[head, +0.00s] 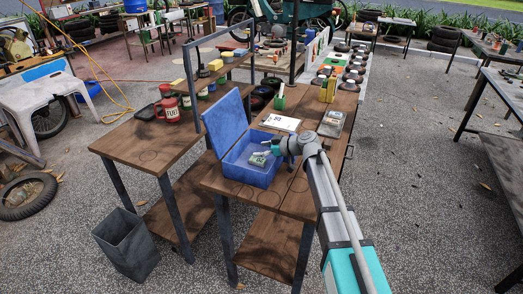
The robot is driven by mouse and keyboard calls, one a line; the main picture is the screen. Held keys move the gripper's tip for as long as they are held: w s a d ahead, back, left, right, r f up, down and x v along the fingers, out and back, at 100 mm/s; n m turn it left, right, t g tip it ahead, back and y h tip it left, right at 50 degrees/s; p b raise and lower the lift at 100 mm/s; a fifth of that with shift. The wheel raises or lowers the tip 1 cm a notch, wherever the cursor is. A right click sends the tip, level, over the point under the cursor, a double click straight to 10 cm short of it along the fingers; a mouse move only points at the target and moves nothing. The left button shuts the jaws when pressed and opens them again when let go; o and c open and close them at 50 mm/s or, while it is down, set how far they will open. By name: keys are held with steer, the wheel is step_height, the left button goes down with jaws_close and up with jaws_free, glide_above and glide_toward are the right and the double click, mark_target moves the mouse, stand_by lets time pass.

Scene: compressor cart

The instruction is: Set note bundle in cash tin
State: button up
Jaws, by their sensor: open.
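The cash tin (247,181) is a blue box on the wooden table, with its lid (222,122) standing open on the left side. A small pale, greenish bundle, which looks like the note bundle (257,160), shows within the tin's opening. It appears to lie inside, near the right wall; whether it rests flat on the floor of the tin is too small to tell. My gripper (265,148) reaches in from the right, over the tin, with its fingers open just above and beside the bundle. Any contact between them cannot be made out.
A white card (281,123) and a grey flat box (332,124) lie behind the tin. A grey bin (126,244) is on the ground.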

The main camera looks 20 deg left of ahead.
steer(key=shift+r, duration=0.15)
steer(key=shift+r+p, duration=0.65)
steer(key=shift+p, duration=0.2)
steer(key=p+v, duration=0.4)
steer(key=v, duration=0.7)
steer(key=shift+d, duration=0.45)
steer(key=shift+f, duration=0.1)
steer(key=s+d+f+m+h, duration=0.2)
steer(key=s+d, duration=0.1)
steer(key=d, duration=0.2)
steer(key=s+d+f+m+h, duration=0.2)
steer(key=s+d+f+m, duration=0.1)
steer(key=d, duration=0.2)
steer(key=s+d+f+m+h, duration=0.2)
steer(key=s+d+f+m, duration=0.1)
steer(key=d, duration=0.2)
steer(key=shift+d, duration=0.35)
steer(key=s+d+f+m+h, duration=0.1)
steer(key=s+d+m+h, duration=0.2)
steer(key=d, duration=0.5)
steer(key=s+d+f+m+g+h, duration=0.1)
steer(key=s+d+m+h, duration=0.3)
steer(key=d, duration=0.5)
steer(key=s+f+m, duration=0.1)
steer(key=s+m, duration=0.1)
steer(key=s, duration=0.1)
steer(key=shift+s+f, duration=0.2)
steer(key=shift+s, duration=0.1)
